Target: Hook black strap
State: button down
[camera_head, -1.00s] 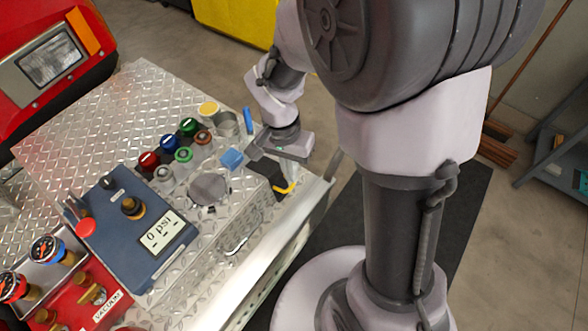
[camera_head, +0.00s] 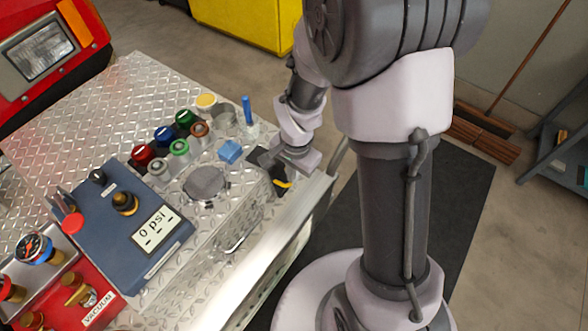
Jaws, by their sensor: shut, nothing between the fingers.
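A black strap (camera_head: 277,171) with a yellow part (camera_head: 282,185) lies at the right edge of the diamond-plate bumper. It is small in the picture, and its hook point cannot be made out. My gripper (camera_head: 264,157) is shut and empty, right at the strap's upper end and just right of a small blue block. I cannot tell whether the fingertips touch the strap. The gripper hides part of the strap.
A blue gauge box (camera_head: 120,225) reading 0 psi and several coloured caps stand on the bumper. The blue block (camera_head: 230,151) and an upright blue stick (camera_head: 247,110) are close to my gripper. A metal rail (camera_head: 290,235) runs along the bumper's edge.

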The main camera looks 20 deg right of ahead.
jog(key=shift+f, duration=0.1)
notch_tip(320, 180, down, 4)
jog(key=b, duration=0.4)
jog(key=shift+s, duration=0.1)
